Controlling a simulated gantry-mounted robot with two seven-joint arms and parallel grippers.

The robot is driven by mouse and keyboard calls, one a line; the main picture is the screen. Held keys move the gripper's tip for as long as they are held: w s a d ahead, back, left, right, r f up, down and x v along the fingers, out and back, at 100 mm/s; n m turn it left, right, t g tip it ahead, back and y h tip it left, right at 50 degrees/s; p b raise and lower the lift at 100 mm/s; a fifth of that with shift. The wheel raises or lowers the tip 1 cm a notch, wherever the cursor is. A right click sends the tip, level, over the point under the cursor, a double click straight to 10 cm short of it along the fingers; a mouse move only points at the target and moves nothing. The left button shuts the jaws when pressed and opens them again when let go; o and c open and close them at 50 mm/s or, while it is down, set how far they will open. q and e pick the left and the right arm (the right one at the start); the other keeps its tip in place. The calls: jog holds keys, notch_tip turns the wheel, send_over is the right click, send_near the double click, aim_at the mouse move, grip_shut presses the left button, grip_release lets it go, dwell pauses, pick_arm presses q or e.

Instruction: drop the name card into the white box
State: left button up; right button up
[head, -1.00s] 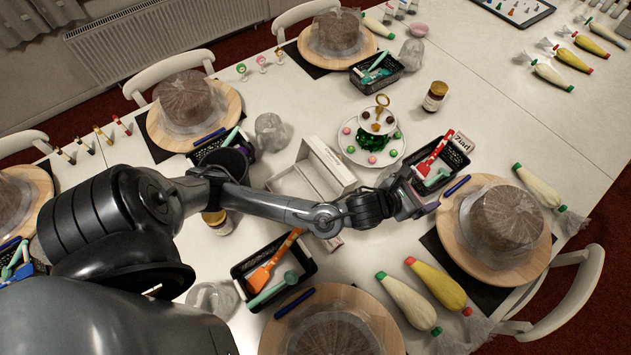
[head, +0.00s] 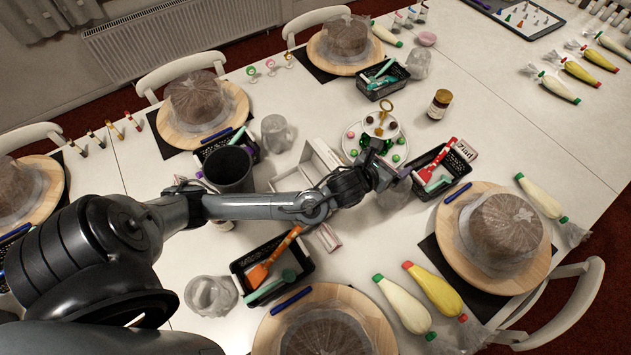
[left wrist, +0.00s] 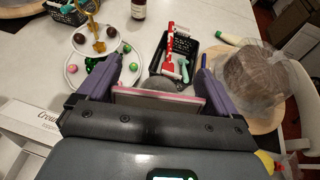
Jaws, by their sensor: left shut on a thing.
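My left gripper (head: 388,178) is above the table, just right of the white box and in front of the tiered stand. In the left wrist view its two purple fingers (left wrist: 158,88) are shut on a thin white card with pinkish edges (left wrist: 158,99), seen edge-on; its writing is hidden. In the head view the card is hidden by the gripper. The open white box (head: 322,156) stands on the table, partly covered by my left forearm. Its lettered side (left wrist: 30,130) shows at the left of the left wrist view. My right gripper is not in view.
A tiered stand with balls (head: 396,158) is close behind the gripper. A black basket (head: 458,166) and a "Ziad" card (head: 465,150) stand to the right. A clear cup (head: 396,196) is near the gripper. Another card (head: 328,236) is below the arm.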

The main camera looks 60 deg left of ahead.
pick_arm(q)
jog(key=s+a+f+n+g+y+p, duration=0.1)
jog(key=s+a+f+n+y+p, duration=0.2)
jog(key=s+a, duration=0.45)
jog(key=s+a+f+n+g+y+p, duration=0.1)
jog(key=s+a+f+n+y+p, duration=0.25)
jog(key=a, duration=0.65)
jog(key=s+a+f+m+b, duration=0.1)
jog(key=s+f+b, duration=0.5)
jog(key=f, duration=0.4)
jog(key=shift+s+a+f+h+b, duration=0.15)
jog(key=shift+a+h+b, duration=0.2)
jog(key=shift+b, duration=0.2)
jog(key=o, duration=0.7)
jog(key=shift+c, duration=0.2)
